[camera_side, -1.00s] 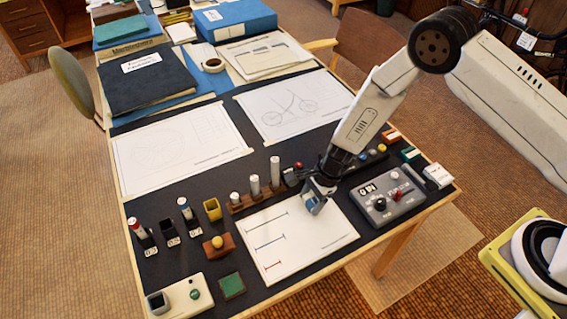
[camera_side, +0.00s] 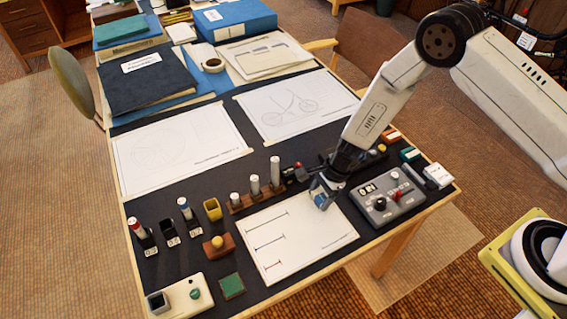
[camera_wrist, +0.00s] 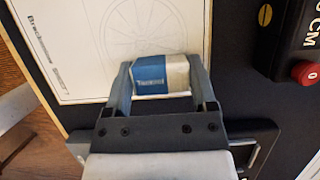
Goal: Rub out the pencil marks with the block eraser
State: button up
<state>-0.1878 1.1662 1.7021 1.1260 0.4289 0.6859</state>
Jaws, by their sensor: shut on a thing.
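My gripper (camera_side: 321,197) is shut on the block eraser (camera_wrist: 160,75), which is blue and white. In the wrist view the eraser sits crosswise between both fingers. In the side view the eraser (camera_side: 320,200) is small and partly hidden by the fingers, over the upper right part of the white sheet (camera_side: 305,245). I cannot tell whether it touches the paper. The sheet carries a dark, a blue and a red line at its left.
A grey control box (camera_side: 388,202) stands close right of the sheet. A wooden rack with upright cylinders (camera_side: 255,187) stands behind it. A green pad (camera_side: 231,286) lies left.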

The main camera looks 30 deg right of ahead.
aim_at(301, 211)
jog(key=shift+s+d+f, duration=0.1)
jog(key=shift+s+d, duration=0.05)
jog(key=shift+d, duration=0.55)
jog(key=shift+a, duration=0.25)
jog(key=shift+a, duration=0.95)
jog(key=shift+a, duration=0.35)
jog(key=shift+a, duration=0.35)
jog(key=shift+a, duration=0.35)
jog(key=shift+a, duration=0.3)
jog(key=shift+a, duration=0.55)
